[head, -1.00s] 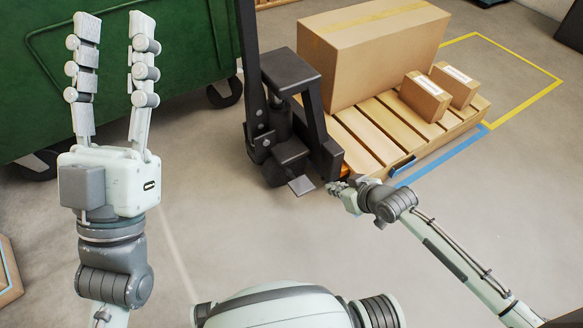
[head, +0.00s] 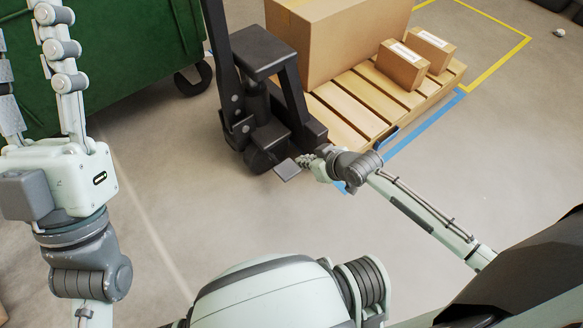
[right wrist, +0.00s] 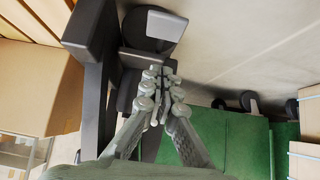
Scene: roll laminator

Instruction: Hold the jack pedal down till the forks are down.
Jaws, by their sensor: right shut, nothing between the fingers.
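The black pallet jack (head: 258,95) stands at the near end of the loaded pallet. Its pedal (head: 287,169), a small grey plate, sticks out low at the front. My right gripper (head: 304,160) is shut and empty, close beside the pedal at its right; I cannot tell whether they touch. In the right wrist view the closed fingers (right wrist: 160,72) point at the jack's base, with a grey plate (right wrist: 166,25), likely the pedal, just beyond them. The forks are hidden under the pallet. My left gripper (head: 28,35) is open and empty, raised at the left edge.
The wooden pallet (head: 345,127) carries a large carton (head: 335,40) and two small boxes (head: 402,65). A green wheeled bin (head: 110,65) stands at the back left. Yellow (head: 500,58) and blue (head: 425,132) tape mark the floor. The floor in front of the jack is clear.

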